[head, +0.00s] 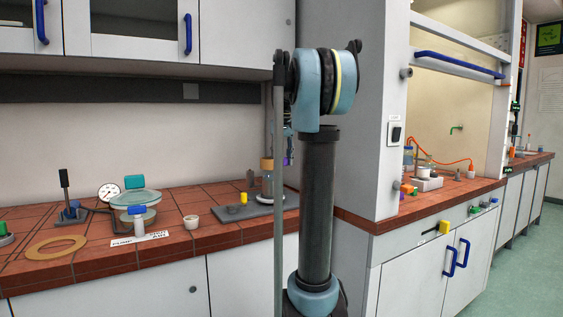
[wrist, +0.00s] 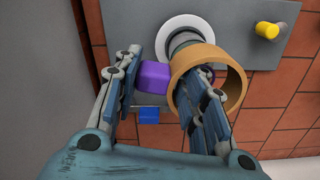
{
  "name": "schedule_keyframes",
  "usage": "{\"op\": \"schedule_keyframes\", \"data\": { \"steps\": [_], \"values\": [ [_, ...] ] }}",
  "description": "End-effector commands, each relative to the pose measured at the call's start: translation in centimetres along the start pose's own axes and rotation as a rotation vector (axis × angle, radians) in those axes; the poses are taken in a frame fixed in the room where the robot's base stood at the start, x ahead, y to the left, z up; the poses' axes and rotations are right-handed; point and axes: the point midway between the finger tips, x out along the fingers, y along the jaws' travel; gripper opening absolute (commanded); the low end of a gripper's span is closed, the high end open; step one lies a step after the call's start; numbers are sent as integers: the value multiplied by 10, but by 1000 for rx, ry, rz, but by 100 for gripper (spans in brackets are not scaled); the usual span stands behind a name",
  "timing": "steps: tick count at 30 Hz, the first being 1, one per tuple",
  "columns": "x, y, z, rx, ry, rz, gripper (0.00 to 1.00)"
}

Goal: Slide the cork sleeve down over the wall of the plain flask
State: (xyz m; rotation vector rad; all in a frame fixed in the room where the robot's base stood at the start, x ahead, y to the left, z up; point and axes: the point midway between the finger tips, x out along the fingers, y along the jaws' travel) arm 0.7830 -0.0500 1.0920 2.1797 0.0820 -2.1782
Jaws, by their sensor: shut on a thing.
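The cork sleeve (wrist: 235,75) is a tan ring. In the wrist view my gripper (wrist: 182,68) is shut on its wall side, with the right finger inside the ring. A purple block (wrist: 153,76) shows between the left finger and the sleeve; I cannot tell if it is joined to it. The plain flask (wrist: 183,38) shows as a grey, round body over a pale disc, partly hidden by the sleeve's upper left edge. In the head view the sleeve (head: 267,164) appears above the flask (head: 267,182). I cannot tell whether it is around the flask. My arm hides most of the gripper there.
A grey plate (head: 238,212) under the flask carries a yellow peg (head: 243,198). A blue block (wrist: 149,114) lies below the purple one in the wrist view. A white cup (head: 191,222), a pump with a glass dish (head: 135,197) and a flat tan ring (head: 56,247) stand left.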

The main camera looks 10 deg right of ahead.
Motion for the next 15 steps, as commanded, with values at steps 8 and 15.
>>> {"op": "schedule_keyframes", "data": {
  "steps": [8,15],
  "values": [
    [-3,0,0,0,0,0,18],
    [-9,0,0,0,0,0,18]
  ]
}}
